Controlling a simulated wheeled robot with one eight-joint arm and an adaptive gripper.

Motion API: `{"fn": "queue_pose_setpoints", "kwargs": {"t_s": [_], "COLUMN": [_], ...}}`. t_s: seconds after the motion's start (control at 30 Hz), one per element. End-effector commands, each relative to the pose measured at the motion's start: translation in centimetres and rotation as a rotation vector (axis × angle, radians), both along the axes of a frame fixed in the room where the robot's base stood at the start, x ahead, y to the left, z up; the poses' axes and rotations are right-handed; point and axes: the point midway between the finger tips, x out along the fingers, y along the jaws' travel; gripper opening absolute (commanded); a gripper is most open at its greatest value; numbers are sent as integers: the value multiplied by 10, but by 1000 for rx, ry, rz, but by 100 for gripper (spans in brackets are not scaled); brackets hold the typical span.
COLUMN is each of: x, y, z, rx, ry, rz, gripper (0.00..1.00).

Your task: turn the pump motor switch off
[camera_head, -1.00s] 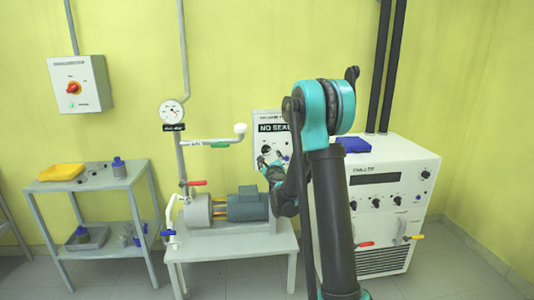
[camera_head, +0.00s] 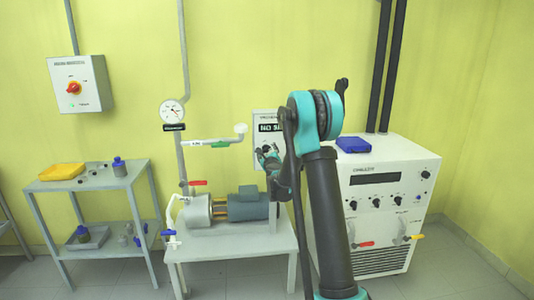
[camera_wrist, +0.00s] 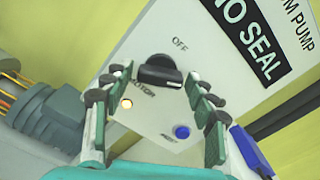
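My gripper (camera_wrist: 157,78) is open, with one finger on each side of the knob. I cannot tell whether the fingers touch it. In the head view my gripper (camera_head: 267,158) is in front of the panel's lower part.
A yellowish lamp (camera_wrist: 126,103) and a blue button (camera_wrist: 181,132) are on the panel below the knob. The pump motor (camera_head: 248,205) stands on a small table (camera_head: 232,246) underneath. A white chiller (camera_head: 392,190) stands to the right, with a blue box (camera_head: 353,144) on top.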

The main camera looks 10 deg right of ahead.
Motion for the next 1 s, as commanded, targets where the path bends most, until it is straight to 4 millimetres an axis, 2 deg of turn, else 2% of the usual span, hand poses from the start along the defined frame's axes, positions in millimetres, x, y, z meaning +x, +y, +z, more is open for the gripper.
{"fn": "queue_pose_setpoints", "kwargs": {"t_s": [0.03, 0.3, 0.67, 1.0], "x": [0, 0, 0, 0], "y": [0, 0, 0, 0], "z": [0, 0, 0, 0], "rx": [0, 0, -68, -326], "ry": [0, 0, 0, 0], "rz": [0, 0, 0, 0], "gripper": [47, 16, 16, 16]}}
